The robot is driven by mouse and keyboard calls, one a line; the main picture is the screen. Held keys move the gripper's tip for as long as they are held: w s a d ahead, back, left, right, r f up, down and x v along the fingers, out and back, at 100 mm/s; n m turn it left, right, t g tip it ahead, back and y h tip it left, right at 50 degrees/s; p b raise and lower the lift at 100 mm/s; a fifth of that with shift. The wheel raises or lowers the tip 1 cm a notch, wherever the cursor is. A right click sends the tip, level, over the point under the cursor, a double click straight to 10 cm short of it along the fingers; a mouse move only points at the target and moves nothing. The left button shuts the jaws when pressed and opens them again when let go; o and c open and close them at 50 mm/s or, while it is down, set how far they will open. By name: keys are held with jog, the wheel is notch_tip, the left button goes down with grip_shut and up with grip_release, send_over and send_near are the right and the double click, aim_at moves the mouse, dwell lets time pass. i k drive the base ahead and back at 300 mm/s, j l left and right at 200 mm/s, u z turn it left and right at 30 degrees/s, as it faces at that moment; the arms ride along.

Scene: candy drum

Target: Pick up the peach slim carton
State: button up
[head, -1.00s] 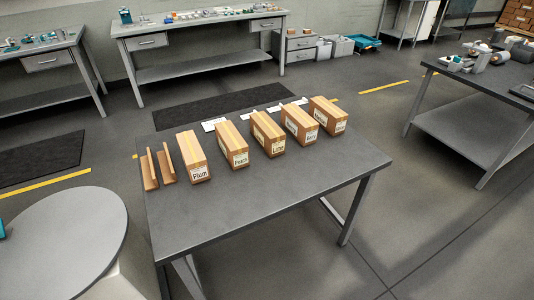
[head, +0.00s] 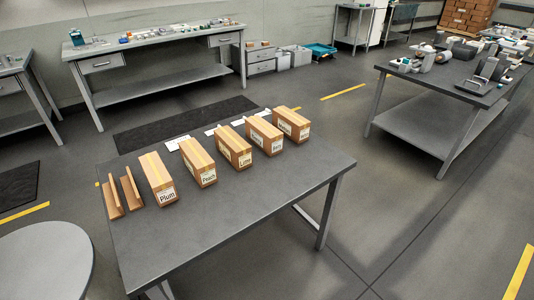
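The peach carton (head: 198,164) is a slim brown box with a tape strip along its top and a white label reading "Peach" on its near end. It stands on the grey table (head: 235,215), second from the left in a row of similar cartons. The plum carton (head: 158,180) stands to its left and the lime carton (head: 233,148) to its right, with narrow gaps between. My gripper is not in view.
Two more cartons (head: 264,136) (head: 291,125) continue the row rightward; their labels are hard to read. Two upright brown pieces (head: 122,193) stand at the left end. White sheets (head: 178,143) lie behind the row. The table's front is clear. A round grey table (head: 45,265) is at the lower left.

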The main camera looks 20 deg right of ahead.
aim_at(202, 167)
jog(key=i+j, duration=0.4)
jog(key=j, duration=0.15)
jog(key=i+j, duration=0.4)
jog(key=j, duration=0.2)
jog(key=z, duration=0.45)
